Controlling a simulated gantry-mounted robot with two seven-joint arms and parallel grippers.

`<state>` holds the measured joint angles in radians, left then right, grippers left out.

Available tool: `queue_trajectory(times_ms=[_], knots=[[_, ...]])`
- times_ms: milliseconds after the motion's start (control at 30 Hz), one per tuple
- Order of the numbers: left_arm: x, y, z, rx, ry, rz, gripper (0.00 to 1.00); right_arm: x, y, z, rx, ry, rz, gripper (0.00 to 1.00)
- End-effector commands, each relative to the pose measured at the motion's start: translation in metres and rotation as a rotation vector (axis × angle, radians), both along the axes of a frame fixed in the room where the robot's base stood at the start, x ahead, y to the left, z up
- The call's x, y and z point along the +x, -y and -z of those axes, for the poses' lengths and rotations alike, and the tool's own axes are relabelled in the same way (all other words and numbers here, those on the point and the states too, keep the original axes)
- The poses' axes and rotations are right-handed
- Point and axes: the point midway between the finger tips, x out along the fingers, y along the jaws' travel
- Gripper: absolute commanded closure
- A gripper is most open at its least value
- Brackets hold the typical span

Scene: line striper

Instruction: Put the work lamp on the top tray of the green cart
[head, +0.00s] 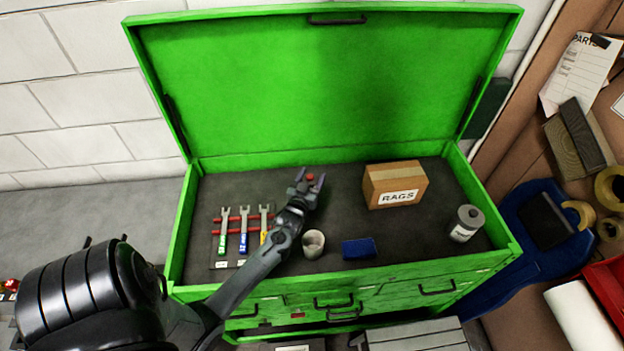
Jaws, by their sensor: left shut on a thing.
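The green cart (182,235) stands open with its lid raised, and its dark top tray (340,205) shows. My left arm reaches in from the lower left. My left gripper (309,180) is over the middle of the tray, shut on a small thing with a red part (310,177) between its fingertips. Most of that thing is hidden, and I cannot tell whether it is the work lamp. I cannot make out the work lamp for sure anywhere else. My right gripper is out of view.
On the tray are wrenches (244,230) at left, a pale cup (313,243), a blue block (358,248), a RAGS box (394,185) and a grey canister (467,222). Bare tray shows between the box and the canister. The raised lid (320,90) walls off the back.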

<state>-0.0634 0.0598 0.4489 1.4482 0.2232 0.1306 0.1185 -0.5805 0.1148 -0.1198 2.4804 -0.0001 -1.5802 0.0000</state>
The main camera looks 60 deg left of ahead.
Motion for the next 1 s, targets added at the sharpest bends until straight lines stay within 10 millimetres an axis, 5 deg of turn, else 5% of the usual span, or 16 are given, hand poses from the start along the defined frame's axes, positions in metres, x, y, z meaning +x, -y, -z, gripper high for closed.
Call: queue_trajectory(times_ms=[567, 600, 733, 1000], knots=[[0.001, 0.0, 0.014, 0.002, 0.004, 0.0, 1.0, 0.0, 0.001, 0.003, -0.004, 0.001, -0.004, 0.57], [0.0, 0.0, 0.014, 0.0, 0.002, 0.0, 0.31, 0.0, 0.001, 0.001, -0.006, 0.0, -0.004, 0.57], [0.0, 0.0, 0.014, 0.0, 0.002, 0.0, 0.12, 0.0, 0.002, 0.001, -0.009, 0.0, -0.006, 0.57], [0.0, 0.0, 0.013, 0.0, 0.002, 0.0, 0.12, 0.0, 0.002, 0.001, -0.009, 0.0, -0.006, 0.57]])
